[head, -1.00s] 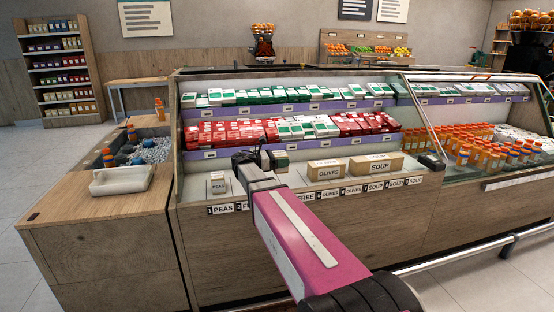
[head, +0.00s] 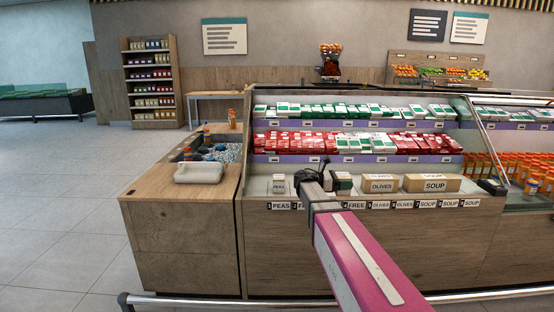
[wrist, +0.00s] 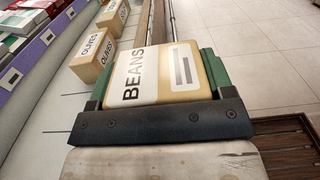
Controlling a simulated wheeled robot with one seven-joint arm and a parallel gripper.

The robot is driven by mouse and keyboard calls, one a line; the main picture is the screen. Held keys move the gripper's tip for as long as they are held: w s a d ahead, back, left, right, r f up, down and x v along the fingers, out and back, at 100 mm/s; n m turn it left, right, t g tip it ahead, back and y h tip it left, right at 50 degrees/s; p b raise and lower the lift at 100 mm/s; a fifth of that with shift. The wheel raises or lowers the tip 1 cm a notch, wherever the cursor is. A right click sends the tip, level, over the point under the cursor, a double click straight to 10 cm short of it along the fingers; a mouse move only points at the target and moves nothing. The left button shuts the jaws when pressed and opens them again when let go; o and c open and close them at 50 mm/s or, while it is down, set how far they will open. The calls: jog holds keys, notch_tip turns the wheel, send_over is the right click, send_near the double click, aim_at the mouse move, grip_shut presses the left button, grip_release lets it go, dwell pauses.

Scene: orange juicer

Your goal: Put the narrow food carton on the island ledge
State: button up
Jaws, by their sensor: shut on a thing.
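My gripper (wrist: 165,85) is shut on a tan carton with a white BEANS label (wrist: 152,72). The wrist view shows a green finger on each side of the carton. In the head view my gripper (head: 326,182) is in front of the freezer case, and my arm hides much of it. A small PEAS carton (head: 279,184) stands on the case's front ledge (head: 258,187), left of my gripper. The OLIVES carton (head: 380,183) and the longer SOUP carton (head: 432,183) stand to its right. I cannot tell which surface is the island ledge.
A wooden counter (head: 165,190) with a pale tray (head: 199,172) and a bin of ice and bottles (head: 222,152) adjoins the case on the left. A metal rail (head: 200,300) runs low in front. The floor at left (head: 60,210) is clear.

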jog(key=shift+s, duration=0.55)
jog(key=shift+s+a+f+n+t, duration=0.7)
jog(key=shift+s+a+f+t, duration=0.15)
jog(key=shift+t, duration=0.25)
jog(key=s+a+f+n+t+y, duration=0.4)
jog(key=s+a+f+n+t, duration=0.1)
jog(key=s+t, duration=0.4)
jog(key=shift+a+n, duration=0.7)
jog(key=shift+a, duration=0.4)
